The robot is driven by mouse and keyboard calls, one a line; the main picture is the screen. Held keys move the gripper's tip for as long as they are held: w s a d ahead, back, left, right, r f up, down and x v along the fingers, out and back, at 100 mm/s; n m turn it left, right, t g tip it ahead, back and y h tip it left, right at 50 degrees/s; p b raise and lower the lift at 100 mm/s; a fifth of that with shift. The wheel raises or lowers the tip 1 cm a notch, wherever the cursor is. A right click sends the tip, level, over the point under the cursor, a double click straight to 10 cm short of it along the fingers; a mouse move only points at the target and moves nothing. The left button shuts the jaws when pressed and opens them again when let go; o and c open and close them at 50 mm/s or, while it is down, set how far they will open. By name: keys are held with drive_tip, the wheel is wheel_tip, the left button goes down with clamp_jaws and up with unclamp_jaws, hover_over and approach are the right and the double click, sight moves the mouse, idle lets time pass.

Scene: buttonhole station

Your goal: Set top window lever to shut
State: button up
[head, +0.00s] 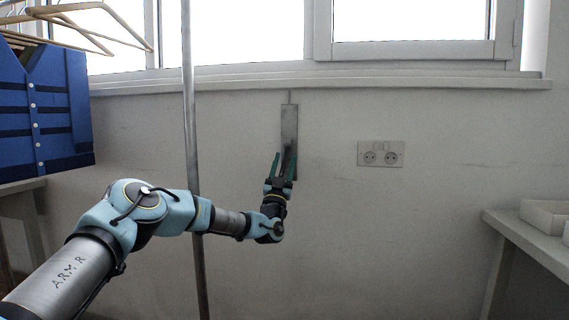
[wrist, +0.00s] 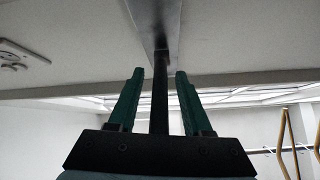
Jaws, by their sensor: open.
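A tall narrow metal plate (head: 290,122) is fixed to the wall below the window, with a thin rod running from its top up to the sill. A dark lever (head: 287,156) is on the plate's lower part, partly hidden by my gripper. In the wrist view the dark lever (wrist: 160,95) runs from the plate (wrist: 150,18) down between the fingers. My gripper (head: 284,155) points upward in front of the plate. In the wrist view its two green fingers (wrist: 159,73) stand apart on either side of the lever, with visible gaps. Any markings for lever positions cannot be made out.
A vertical pole (head: 190,100) stands left of the plate, behind my arm. A double socket (head: 380,154) is to the right on the wall. Blue garment with hangers (head: 45,110) is at left; a shelf with a white tray (head: 545,215) is at right.

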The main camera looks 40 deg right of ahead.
drive_tip(key=shift+c, duration=0.4)
clamp_jaws()
idle(1.0)
